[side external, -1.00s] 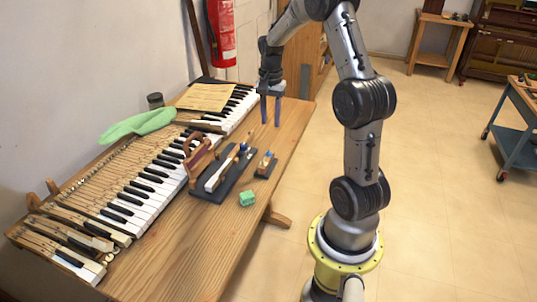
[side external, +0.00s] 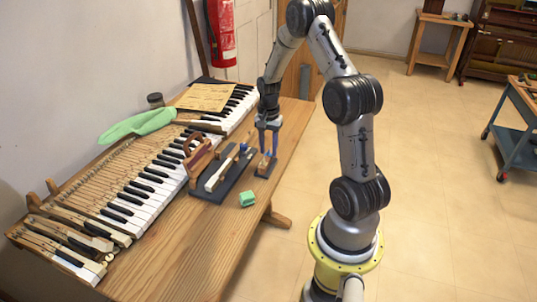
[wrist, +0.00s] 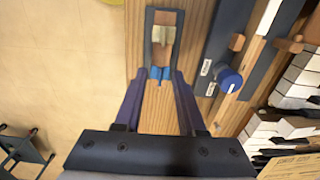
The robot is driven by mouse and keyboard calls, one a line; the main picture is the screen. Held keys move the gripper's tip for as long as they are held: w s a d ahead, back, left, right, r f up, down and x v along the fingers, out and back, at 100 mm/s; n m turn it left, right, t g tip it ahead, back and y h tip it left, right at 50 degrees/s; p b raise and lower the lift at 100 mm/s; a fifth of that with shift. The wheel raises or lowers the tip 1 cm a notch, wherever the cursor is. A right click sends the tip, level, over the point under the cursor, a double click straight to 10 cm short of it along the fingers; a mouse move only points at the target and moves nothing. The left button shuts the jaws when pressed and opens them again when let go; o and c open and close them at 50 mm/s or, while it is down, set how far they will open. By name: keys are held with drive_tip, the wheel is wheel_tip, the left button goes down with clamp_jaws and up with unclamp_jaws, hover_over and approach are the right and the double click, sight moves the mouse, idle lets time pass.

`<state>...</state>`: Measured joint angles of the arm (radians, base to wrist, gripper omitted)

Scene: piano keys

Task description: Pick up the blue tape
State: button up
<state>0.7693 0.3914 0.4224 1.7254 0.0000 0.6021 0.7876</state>
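A small blue piece, seemingly the blue tape (wrist: 160,73), shows between my fingertips in the wrist view. It sits at the near end of a small dark block with a wooden piece (wrist: 163,35). In the side view this small block (side external: 264,170) lies on the bench, with my gripper (side external: 268,153) right above it. My gripper (wrist: 161,76) is open, one finger on each side of the blue piece, with nothing visibly held. A second blue round part (wrist: 230,78) sits on the larger dark board to the right. I cannot tell finger height exactly.
The larger dark board (side external: 212,196) with a wooden-handled tool (side external: 197,160) lies beside the small block. Piano keys (side external: 150,200) run along the bench. A green cloth (side external: 135,125) lies on the key frame. Bare wood (side external: 195,245) lies in front.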

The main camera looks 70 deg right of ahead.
clamp_jaws()
idle(1.4)
